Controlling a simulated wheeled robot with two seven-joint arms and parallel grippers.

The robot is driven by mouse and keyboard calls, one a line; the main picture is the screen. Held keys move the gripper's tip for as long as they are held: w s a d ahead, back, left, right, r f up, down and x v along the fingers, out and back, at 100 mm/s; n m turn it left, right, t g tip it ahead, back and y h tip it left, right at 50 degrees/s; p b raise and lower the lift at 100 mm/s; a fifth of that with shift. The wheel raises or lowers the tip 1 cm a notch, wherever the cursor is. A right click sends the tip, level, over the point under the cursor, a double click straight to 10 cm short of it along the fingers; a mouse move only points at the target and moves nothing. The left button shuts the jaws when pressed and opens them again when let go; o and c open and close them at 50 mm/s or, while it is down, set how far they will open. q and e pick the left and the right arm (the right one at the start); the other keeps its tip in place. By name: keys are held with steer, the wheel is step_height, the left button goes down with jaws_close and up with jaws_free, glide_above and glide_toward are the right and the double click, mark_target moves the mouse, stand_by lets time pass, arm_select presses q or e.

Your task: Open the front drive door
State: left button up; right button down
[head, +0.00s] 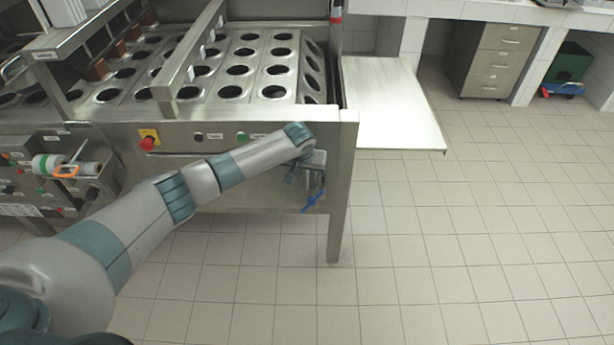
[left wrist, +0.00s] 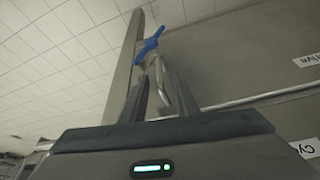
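The front drive door appears to be the grey metal panel (head: 262,190) under the button strip of the cup filler; it looks shut. It also fills the right of the left wrist view (left wrist: 240,60). A blue lever (head: 313,200) hangs near the panel's right end, beside the machine's leg; it shows beyond the fingertips in the left wrist view (left wrist: 151,44). My left gripper (head: 312,176) is at the panel's right end. Its two fingers (left wrist: 158,80) are apart, with a thin metal handle (left wrist: 161,92) visible between or just beyond them. Contact cannot be told. My right gripper is out of view.
The machine's corner leg (head: 341,190) stands just right of my gripper. A red knob (head: 147,142) and a green button (head: 242,136) sit above my forearm. A metal side shelf (head: 390,100) juts out right. The tiled floor (head: 480,230) is clear.

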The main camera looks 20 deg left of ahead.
mark_target(307, 176)
arm_select(q)
steer(key=shift+x, duration=1.55)
jaws_close()
